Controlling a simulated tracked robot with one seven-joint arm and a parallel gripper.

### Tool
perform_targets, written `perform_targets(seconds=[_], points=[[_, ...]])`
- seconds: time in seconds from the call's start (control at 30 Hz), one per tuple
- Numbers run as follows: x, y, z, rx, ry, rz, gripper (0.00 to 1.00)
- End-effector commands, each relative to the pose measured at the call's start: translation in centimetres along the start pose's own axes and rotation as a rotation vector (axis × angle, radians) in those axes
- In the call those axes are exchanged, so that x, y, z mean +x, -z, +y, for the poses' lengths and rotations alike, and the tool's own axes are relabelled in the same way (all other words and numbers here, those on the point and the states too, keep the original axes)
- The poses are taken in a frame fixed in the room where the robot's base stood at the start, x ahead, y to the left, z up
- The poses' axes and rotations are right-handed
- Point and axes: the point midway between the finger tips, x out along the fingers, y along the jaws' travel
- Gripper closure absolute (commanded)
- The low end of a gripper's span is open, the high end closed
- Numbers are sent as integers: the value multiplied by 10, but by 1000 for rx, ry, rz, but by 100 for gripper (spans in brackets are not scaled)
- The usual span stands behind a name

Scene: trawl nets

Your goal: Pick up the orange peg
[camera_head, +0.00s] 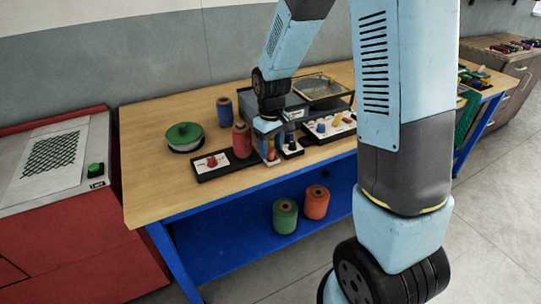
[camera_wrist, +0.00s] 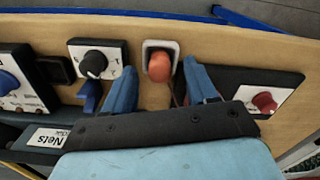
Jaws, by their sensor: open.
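The orange peg (camera_wrist: 159,68) has a rounded end and stands in a pale square-framed holder (camera_wrist: 149,44) in the wrist view. My gripper (camera_wrist: 158,74) is open, with one blue finger on each side of the peg. The peg appears between the fingers, with a visible gap to the left finger; how close the right finger is cannot be told. In the head view my gripper (camera_head: 269,149) is low over the front of the wooden workbench (camera_head: 180,195), and it mostly hides the peg there.
A black panel with a red knob (camera_wrist: 265,101) lies right of the fingers, and a black-knob panel (camera_wrist: 93,63) lies left. In the head view, a red spool (camera_head: 241,140) stands close left of my gripper. The bench's front left is clear.

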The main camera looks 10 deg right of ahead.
Motion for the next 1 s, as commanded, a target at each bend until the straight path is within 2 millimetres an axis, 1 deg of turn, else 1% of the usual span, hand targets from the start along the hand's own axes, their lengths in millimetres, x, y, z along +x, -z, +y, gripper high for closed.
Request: perform_targets(seconds=[0.23,0.8,0.83,1.0], points=[[1,0,0,0,0,0,44],[1,0,0,0,0,0,98],[1,0,0,0,0,0,100],[1,0,0,0,0,0,100]])
